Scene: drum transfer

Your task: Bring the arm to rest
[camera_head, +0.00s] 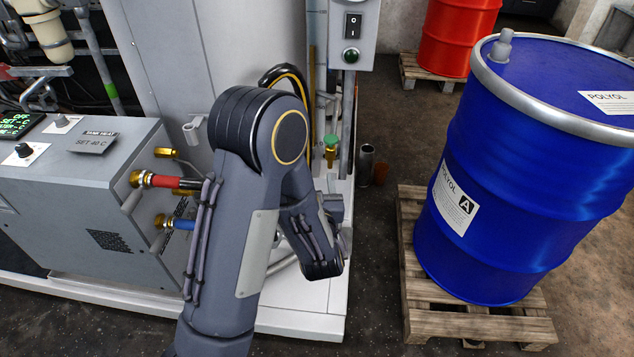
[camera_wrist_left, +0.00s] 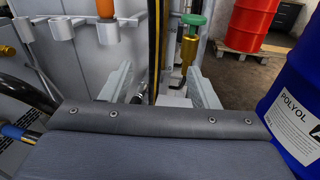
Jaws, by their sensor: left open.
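My left arm (camera_head: 235,240) rises from the bottom of the head view, bends at the elbow and comes down to the right. My left gripper (camera_head: 335,207) is partly hidden behind its own wrist, in front of the machine. In the left wrist view its two pale fingers (camera_wrist_left: 160,82) stand apart, and I see nothing gripped between them. A black and yellow hose (camera_wrist_left: 154,45) and a brass valve with a green handle (camera_wrist_left: 188,50) show beyond the fingers; I cannot tell how far. My right gripper is in neither view.
A blue POLYOL drum (camera_head: 530,190) stands on a wooden pallet (camera_head: 425,318) at the right. A red drum (camera_head: 455,35) is behind it. A grey heater box (camera_head: 70,200) with red and blue hoses is left of my arm. Dark floor (camera_head: 385,120) lies between machine and drum.

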